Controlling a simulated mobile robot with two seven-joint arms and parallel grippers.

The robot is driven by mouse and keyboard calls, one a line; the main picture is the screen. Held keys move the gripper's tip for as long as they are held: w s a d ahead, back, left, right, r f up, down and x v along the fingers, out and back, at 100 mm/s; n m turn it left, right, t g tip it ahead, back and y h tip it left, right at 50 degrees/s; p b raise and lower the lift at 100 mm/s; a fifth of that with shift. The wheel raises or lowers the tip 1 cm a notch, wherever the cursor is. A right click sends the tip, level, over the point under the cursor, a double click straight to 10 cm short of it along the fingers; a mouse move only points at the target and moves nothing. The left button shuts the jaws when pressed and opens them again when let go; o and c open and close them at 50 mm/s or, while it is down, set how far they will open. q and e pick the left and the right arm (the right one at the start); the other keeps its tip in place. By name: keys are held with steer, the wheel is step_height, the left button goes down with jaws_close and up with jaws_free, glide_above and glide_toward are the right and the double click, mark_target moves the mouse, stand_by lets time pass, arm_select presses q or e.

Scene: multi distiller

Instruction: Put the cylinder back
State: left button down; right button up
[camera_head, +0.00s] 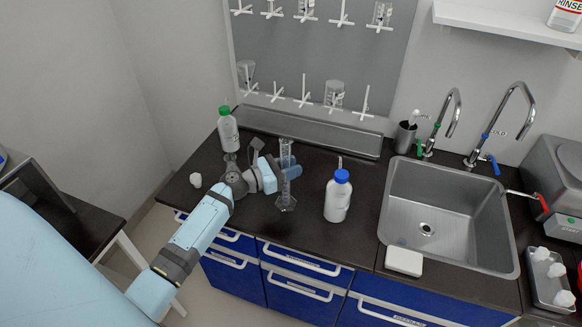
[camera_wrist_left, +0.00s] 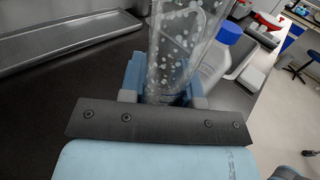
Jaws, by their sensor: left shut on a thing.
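The cylinder (camera_head: 287,185) is a clear, tall, narrow measuring vessel with an angular foot, standing roughly upright at the black counter in the head view. My left gripper (camera_head: 283,172) is shut on it around its body. In the left wrist view the cylinder (camera_wrist_left: 180,50) rises between the blue-grey fingers, with white marks on its clear wall. Whether its foot touches the counter I cannot tell. The drying rack (camera_head: 320,55), a grey board with white pegs, hangs on the wall behind and carries several glass vessels. My right gripper is not in view.
A white bottle with a blue cap (camera_head: 338,196) stands close right of the cylinder. A metal trough (camera_head: 310,132) runs below the rack. The sink (camera_head: 450,215) is right.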

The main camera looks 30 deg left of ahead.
arm_select(q)
steer(key=c, duration=0.9)
jaws_free()
steer(key=shift+o, duration=0.4)
steer(key=b+v, duration=0.2)
steer(key=v, duration=1)
